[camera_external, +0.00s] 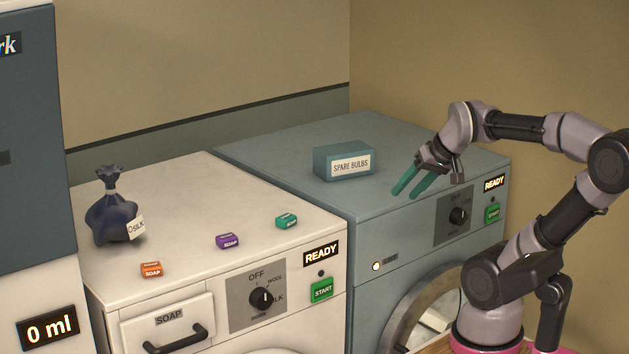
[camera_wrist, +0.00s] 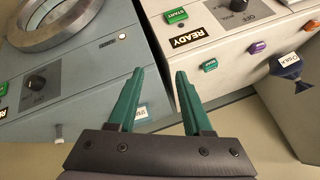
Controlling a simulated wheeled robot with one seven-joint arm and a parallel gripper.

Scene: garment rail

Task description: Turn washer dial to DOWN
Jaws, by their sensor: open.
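The white washer (camera_external: 190,195) has a soap drawer and a black dial (camera_external: 261,298) on a grey plate. OFF is above the dial, WOOL and SILK are to its right, and DOWN seems to be below. Where its pointer stands is too small to tell. In the wrist view the dial (camera_wrist: 239,5) is cut by the top edge. My gripper (camera_external: 405,192) is open and empty, with green fingers, above the front of the blue machine, apart from the washer dial. The fingers also show in the wrist view (camera_wrist: 160,74).
The blue machine (camera_external: 400,240) on the right has its own dial (camera_external: 459,216) and a SPARE BULBS box (camera_external: 344,162) on top. On the washer stand a dark bag (camera_external: 112,215) tagged SILK and orange (camera_external: 151,270), purple (camera_external: 227,241) and green (camera_external: 286,221) soap blocks. Both displays read READY.

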